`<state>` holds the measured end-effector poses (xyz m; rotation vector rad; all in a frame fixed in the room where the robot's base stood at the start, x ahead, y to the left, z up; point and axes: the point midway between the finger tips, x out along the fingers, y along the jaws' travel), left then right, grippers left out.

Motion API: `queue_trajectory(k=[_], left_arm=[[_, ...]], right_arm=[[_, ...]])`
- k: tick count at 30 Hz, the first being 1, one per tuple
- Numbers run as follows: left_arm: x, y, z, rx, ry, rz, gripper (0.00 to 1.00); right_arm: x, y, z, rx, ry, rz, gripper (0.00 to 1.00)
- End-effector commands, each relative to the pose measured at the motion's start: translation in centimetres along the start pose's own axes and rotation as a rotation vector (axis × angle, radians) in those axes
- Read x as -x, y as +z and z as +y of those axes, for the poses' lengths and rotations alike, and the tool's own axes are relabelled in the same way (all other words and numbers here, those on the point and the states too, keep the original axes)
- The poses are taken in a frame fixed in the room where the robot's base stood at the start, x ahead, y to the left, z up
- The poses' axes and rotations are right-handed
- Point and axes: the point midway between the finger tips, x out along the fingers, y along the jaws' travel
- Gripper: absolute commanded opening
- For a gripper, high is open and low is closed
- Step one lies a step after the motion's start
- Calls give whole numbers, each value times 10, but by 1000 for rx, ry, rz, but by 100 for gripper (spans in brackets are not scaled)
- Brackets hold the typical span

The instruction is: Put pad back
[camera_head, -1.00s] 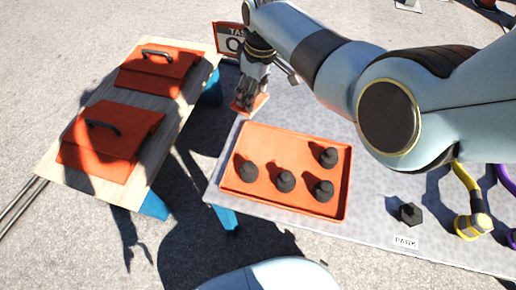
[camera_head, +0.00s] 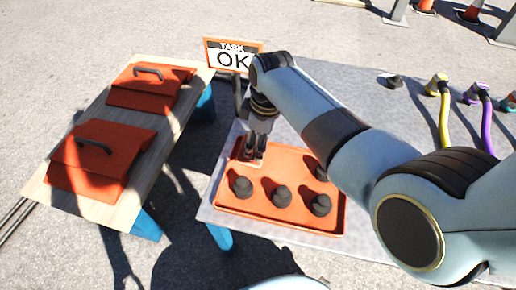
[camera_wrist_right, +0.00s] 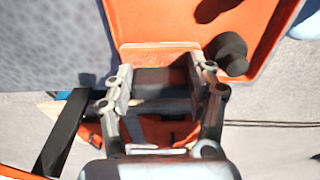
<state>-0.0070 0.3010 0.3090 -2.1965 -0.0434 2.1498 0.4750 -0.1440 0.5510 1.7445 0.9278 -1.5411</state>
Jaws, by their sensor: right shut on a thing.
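My right gripper (camera_head: 254,152) reaches down over the upper left corner of the orange tray (camera_head: 335,222). It is shut on the pad (camera_head: 243,157), a small orange plate that shows just below the fingertips. In the right wrist view the gripper (camera_wrist_right: 162,85) has its fingers on either side of a dark grip, with the orange pad (camera_wrist_right: 150,48) beyond it. The pad's edge overlaps the tray (camera_wrist_right: 150,20) there; I cannot tell whether they touch. My left gripper is out of view.
Several black knobs, one of them here (camera_head: 281,196), stand in the tray, one close to the gripper (camera_wrist_right: 230,52). A TASK OK sign (camera_head: 233,57) stands behind. A wooden table (camera_head: 120,122) with two orange lidded cases (camera_head: 100,160) is on the left. Yellow (camera_head: 443,110) and purple (camera_head: 484,120) cables lie right.

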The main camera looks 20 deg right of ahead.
Motion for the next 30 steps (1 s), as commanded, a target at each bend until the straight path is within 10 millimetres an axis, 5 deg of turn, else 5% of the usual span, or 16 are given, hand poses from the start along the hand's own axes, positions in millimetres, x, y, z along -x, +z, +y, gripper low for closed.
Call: queue_trajectory(k=[5,16,17,21,30], left_arm=[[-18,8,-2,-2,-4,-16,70],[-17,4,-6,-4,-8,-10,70],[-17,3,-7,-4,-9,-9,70],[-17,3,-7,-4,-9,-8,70],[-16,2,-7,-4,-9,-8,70]], right_arm=[[-33,5,-1,-1,-5,-4,21],[-35,5,0,-1,-1,-2,21],[-35,5,0,-1,-1,-2,58],[-35,5,0,-1,-1,-2,76],[-34,4,0,-1,-1,-1,79]])
